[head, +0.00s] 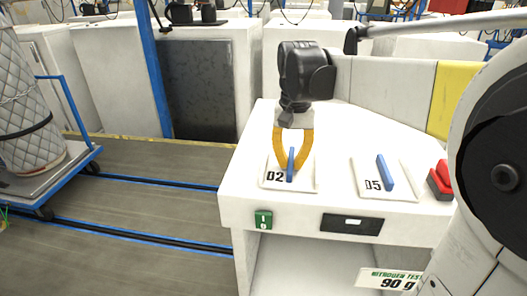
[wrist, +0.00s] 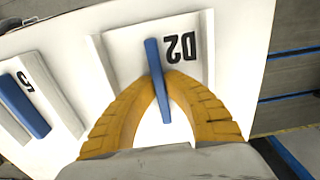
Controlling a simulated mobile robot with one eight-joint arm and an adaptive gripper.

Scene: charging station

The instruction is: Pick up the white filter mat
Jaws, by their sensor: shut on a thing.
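My gripper (head: 291,168) is over the white counter, its yellow fingers closed around the blue upright handle (head: 291,160) of the white plate marked D2 (head: 305,182). The wrist view also shows the fingertips (wrist: 162,78) meeting at this blue handle (wrist: 152,56) on the D2 plate (wrist: 205,48). The plate appears to lie flat at counter level. I cannot make out a separate white filter mat in either view; whether one lies under a plate is hidden.
A second white plate, D5 (head: 400,190), with a blue handle (head: 385,172) is to the right. A red block (head: 440,180) is beyond it. The white counter (head: 245,190) has an open recess below. A cart (head: 72,178) with a quilted wrapped load stands left.

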